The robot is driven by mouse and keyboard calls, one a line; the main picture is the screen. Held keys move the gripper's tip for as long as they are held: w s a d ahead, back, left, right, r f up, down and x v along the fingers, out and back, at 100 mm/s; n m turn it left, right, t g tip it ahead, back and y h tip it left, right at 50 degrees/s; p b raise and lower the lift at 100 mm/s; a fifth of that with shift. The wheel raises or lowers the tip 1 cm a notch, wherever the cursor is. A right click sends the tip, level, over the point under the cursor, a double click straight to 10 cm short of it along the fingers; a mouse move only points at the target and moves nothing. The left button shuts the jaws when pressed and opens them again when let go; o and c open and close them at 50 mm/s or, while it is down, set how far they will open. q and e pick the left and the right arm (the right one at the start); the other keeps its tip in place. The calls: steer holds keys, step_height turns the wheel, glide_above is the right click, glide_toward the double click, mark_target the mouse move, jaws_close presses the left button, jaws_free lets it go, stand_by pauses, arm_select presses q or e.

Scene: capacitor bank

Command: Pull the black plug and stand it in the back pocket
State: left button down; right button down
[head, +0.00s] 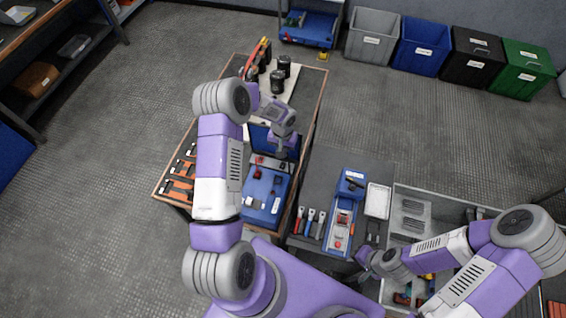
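My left arm reaches over the wooden table, and its gripper (284,150) is above a blue tray (254,214) with small red and dark parts. Its fingers are too small and covered to read. My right gripper (362,262) is low at the near edge of the grey worktop, just below a blue holder (332,240) with red pieces in it. Its fingers are not clear either. A small dark piece lies in the labelled blue bin (350,174) behind that holder. I cannot tell which part is the black plug or which recess is the back pocket.
Black cylinders (277,82) stand at the table's back. Orange-and-black tools (178,185) lie on its left edge. Several hand tools (310,216) and a white tray (377,200) flank the blue holder. A grey drawer (398,192) is at right; bins line the wall.

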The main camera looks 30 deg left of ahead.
arm_select(q)
steer(key=shift+s, duration=1.05)
steer(key=b, duration=0.3)
glide_above(278, 181)
steer(key=shift+f, duration=0.1)
steer(key=shift+f+b, duration=0.65)
steer(key=shift+f, duration=0.05)
steer(key=shift+f+b, duration=0.45)
steer(key=shift+b, duration=0.1)
